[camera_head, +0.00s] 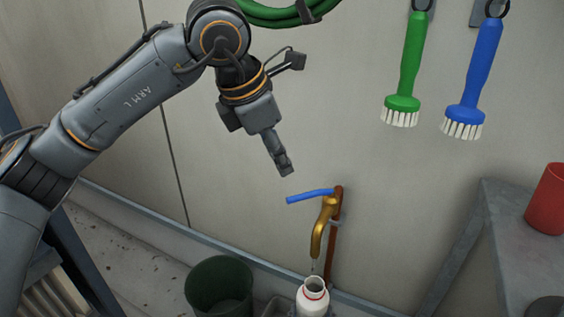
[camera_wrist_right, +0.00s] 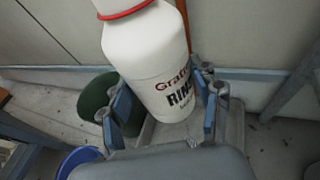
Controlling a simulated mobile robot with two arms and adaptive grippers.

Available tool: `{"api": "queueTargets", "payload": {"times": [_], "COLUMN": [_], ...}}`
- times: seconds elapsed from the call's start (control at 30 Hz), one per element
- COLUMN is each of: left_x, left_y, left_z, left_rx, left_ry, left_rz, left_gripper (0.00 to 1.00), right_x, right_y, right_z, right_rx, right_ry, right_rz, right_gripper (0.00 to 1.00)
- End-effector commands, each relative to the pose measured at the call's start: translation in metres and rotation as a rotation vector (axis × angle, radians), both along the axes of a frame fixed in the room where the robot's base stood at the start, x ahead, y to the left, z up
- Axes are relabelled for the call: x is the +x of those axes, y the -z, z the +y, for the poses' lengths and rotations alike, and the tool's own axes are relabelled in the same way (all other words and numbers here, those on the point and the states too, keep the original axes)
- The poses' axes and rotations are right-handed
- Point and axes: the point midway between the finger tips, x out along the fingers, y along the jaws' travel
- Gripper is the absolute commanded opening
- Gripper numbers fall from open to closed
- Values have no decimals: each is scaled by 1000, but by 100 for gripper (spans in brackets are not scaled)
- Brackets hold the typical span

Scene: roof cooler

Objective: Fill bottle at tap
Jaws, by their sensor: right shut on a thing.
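The white bottle (camera_head: 312,302) has an open mouth and a red ring at its neck. In the head view its mouth is just below the spout of the brass tap (camera_head: 320,232), with a small gap between them. A small, faint trace, perhaps water, shows under the spout. The tap's blue lever (camera_head: 310,196) points left. In the right wrist view my right gripper (camera_wrist_right: 168,100) is shut on the bottle (camera_wrist_right: 150,58), one finger on each side, and the bottle looks close to upright. My left gripper (camera_head: 284,166) hangs empty above the lever, apart from it; its finger gap is hidden.
A dark green bucket (camera_head: 218,288) stands left of the bottle. A grey basin (camera_wrist_right: 150,134) lies beneath it. A blue bucket (camera_wrist_right: 78,160) shows lower left in the wrist view. A red cup (camera_head: 546,200) stands on the grey shelf (camera_head: 505,235). Green (camera_head: 411,60) and blue (camera_head: 475,75) brushes hang on the wall.

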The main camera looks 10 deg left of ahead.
Motion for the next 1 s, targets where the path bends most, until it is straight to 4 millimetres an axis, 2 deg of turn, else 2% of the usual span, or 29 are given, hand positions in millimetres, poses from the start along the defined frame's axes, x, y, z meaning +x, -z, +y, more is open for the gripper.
{"api": "queueTargets", "payload": {"times": [0.3,0.37,0.5,0.63,1.0], "left_x": [0,0,0,0,0], "left_y": [-1,-1,-1,0,0], "left_z": [0,0,0,0,0], "left_rx": [0,0,0,0,0], "left_ry": [0,0,0,0,0], "left_rz": [0,0,0,0,0], "left_gripper": [36,36,36,36,36], "right_x": [3,11,41,57,60], "right_y": [-1,-1,-2,-1,0], "right_z": [0,1,3,5,5], "right_rx": [0,0,0,0,0], "right_ry": [0,1,1,-1,-1], "right_rz": [-2,-3,-4,-1,0], "right_gripper": [31,31,31,31,31]}}
